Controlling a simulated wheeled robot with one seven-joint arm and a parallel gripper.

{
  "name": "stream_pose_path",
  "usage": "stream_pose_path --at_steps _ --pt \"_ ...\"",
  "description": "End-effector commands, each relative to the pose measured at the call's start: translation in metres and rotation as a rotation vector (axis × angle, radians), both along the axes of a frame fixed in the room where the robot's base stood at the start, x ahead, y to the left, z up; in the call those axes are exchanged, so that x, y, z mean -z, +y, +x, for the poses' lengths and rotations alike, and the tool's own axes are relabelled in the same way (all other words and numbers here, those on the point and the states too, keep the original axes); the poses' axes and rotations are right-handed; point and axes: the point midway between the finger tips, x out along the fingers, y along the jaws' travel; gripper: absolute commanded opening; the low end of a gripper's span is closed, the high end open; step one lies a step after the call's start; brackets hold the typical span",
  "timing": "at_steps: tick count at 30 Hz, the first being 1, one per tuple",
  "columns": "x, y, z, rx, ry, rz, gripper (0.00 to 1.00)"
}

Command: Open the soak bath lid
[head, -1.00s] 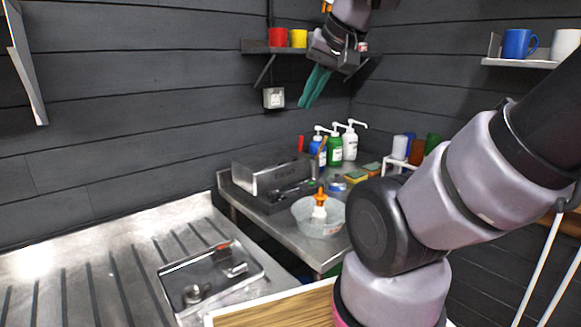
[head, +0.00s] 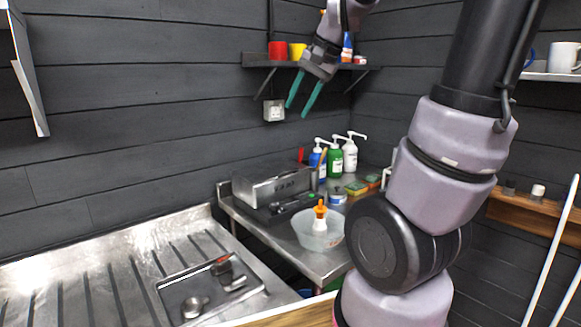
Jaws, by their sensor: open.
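The soak bath (head: 272,188) is a low metal box with dark lettering on its front, on the steel bench by the back wall. A dark part with small fittings lies along its front. I cannot tell clearly where its lid ends and its body begins, or how the lid sits. My gripper (head: 300,107) hangs above and behind it in the picture, in front of the back wall and below the small shelf. Its two green fingers point down, spread apart and empty, clear of the bath.
A clear bowl with an orange-topped bottle (head: 319,230) stands right of the bath. Several pump bottles (head: 335,158) stand behind. A shelf with red and yellow cups (head: 278,50) is beside my gripper. A tray (head: 212,292) lies on the ribbed drainer, front left.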

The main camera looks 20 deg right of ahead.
Motion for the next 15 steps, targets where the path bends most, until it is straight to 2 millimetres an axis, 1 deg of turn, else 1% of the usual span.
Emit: stream_pose_path --at_steps 1,5,6,12,15 --pt "0.009 -0.005 0.021 0.037 0.043 0.016 0.43" --pt "0.031 -0.021 0.071 0.144 0.135 0.043 0.43" --pt "0.039 -0.026 0.086 0.178 0.161 0.046 0.43" --pt "0.086 -0.049 0.153 0.341 0.273 0.015 0.43" --pt "0.107 -0.058 0.179 0.405 0.307 -0.015 0.43"
